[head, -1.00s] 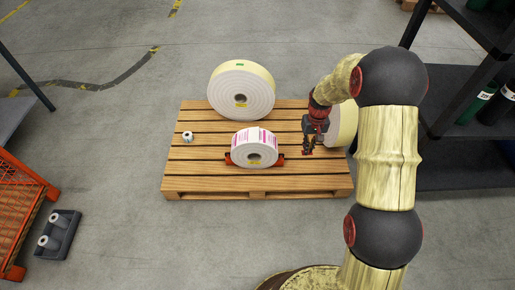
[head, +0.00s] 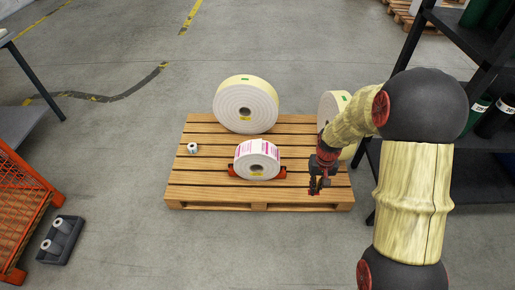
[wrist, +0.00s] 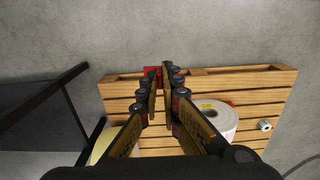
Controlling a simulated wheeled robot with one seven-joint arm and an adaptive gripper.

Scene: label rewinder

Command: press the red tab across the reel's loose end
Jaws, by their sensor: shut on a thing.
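The reel (head: 257,163), white with pink-printed labels, stands on edge in a red cradle (head: 283,172) near the pallet's front. In the wrist view the reel (wrist: 216,114) is right of my fingers, apart from them. My gripper (head: 315,189) is over the pallet's front right part, right of the reel. In the wrist view my gripper (wrist: 160,78) has its fingertips close together on a small red tab (wrist: 151,71). The fingers hide part of the tab. I cannot make out the reel's loose end.
A wooden pallet (head: 225,196) carries everything. A large cream reel (head: 246,105) stands behind, another reel (head: 331,107) at back right, partly behind my arm. A small roll (head: 192,148) is at left. A dark shelf (head: 404,75) stands right.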

